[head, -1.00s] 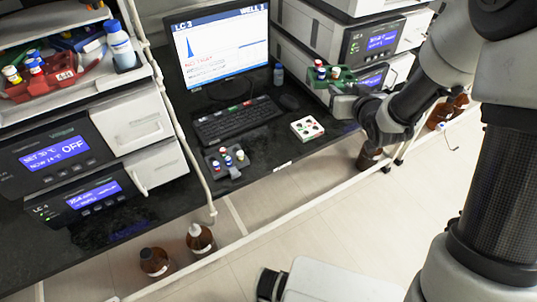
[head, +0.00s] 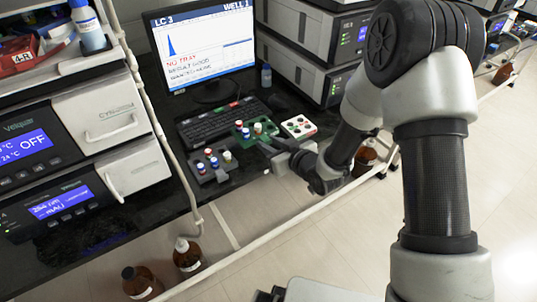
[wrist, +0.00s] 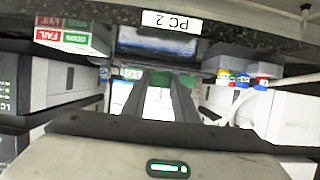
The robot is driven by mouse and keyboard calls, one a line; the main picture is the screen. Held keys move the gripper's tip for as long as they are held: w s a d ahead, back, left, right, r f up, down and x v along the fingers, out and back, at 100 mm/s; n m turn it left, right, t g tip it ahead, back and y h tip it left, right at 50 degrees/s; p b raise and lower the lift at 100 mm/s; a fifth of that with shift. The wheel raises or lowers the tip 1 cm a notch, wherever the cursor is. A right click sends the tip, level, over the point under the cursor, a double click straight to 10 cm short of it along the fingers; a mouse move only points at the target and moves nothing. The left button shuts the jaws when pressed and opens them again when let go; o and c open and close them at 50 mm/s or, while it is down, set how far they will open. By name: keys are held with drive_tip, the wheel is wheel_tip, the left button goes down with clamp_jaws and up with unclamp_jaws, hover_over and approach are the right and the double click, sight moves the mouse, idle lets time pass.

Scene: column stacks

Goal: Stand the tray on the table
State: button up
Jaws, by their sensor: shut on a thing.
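My gripper (head: 268,147) is shut on a green tray (head: 246,138) that holds several vials with white, blue and red caps. The tray is upright over the black table (head: 180,190), just in front of the keyboard and between a grey rack and a white box. I cannot tell whether its underside touches the tabletop. In the wrist view, the gripper's dark fingers (wrist: 162,85) reach forward to the green tray (wrist: 180,83), which is mostly hidden behind them.
A grey rack of vials (head: 222,175) stands close on the left. A white box with coloured spots (head: 298,127) stands close on the right. The keyboard (head: 222,118) and monitor (head: 205,50) are behind. Brown bottles (head: 187,257) stand on the floor.

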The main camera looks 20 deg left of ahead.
drive_tip(key=shift+f+b, duration=0.35)
drive_tip(key=shift+f, duration=1.55)
drive_tip(key=shift+f, duration=0.2)
drive_tip(key=o, duration=1.1)
drive_tip(key=shift+r, duration=0.2)
drive_tip(key=p+v, duration=0.1)
drive_tip(key=v, duration=1.1)
